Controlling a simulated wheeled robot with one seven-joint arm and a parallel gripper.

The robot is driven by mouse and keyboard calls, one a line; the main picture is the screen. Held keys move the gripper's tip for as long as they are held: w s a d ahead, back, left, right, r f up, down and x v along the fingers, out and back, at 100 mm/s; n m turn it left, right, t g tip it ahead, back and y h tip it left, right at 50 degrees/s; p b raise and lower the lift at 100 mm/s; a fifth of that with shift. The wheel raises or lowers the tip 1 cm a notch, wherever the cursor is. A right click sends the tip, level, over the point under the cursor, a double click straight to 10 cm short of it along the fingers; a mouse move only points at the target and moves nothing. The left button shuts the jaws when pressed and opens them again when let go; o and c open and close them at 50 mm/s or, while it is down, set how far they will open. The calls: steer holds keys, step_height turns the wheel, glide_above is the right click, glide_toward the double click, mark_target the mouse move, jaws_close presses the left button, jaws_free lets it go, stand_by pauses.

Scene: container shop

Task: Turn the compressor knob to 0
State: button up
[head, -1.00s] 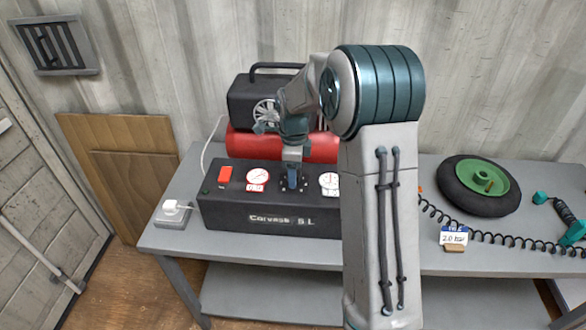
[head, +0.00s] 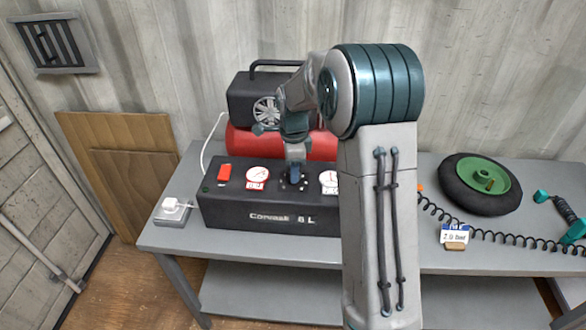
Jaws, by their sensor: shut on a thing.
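The compressor (head: 268,218) stands on the bench, with a black front panel, a red tank (head: 240,140) and a black motor housing (head: 252,102). Its panel top has a red switch (head: 224,173), a left dial gauge (head: 257,176) and a right dial gauge (head: 329,180), partly behind my arm. My gripper (head: 294,175) points down between the gauges at the compressor knob and is shut on it. The knob itself is hidden by the fingers; only some dots of its scale show around it. The needle readings are too small to tell.
A grey bench (head: 165,237) carries everything. A white plug in a socket box (head: 172,210) sits at its left end. To the right are a wheel with a green hub (head: 480,184), a small sign (head: 454,234), a coiled black hose (head: 500,239) and a teal air tool (head: 572,229).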

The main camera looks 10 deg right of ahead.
steer(key=n+b, duration=0.1)
steer(key=n, duration=1)
steer(key=shift+w+b, duration=0.1)
steer(key=shift+b, duration=0.3)
steer(key=n, duration=0.3)
steer(key=shift+r+n, duration=0.1)
steer(key=shift+n, duration=0.2)
steer(key=n, duration=1)
steer(key=o, duration=1)
step_height(320, 180, up, 14)
steer(key=shift+f+b, duration=0.1)
steer(key=shift+b, duration=0.35)
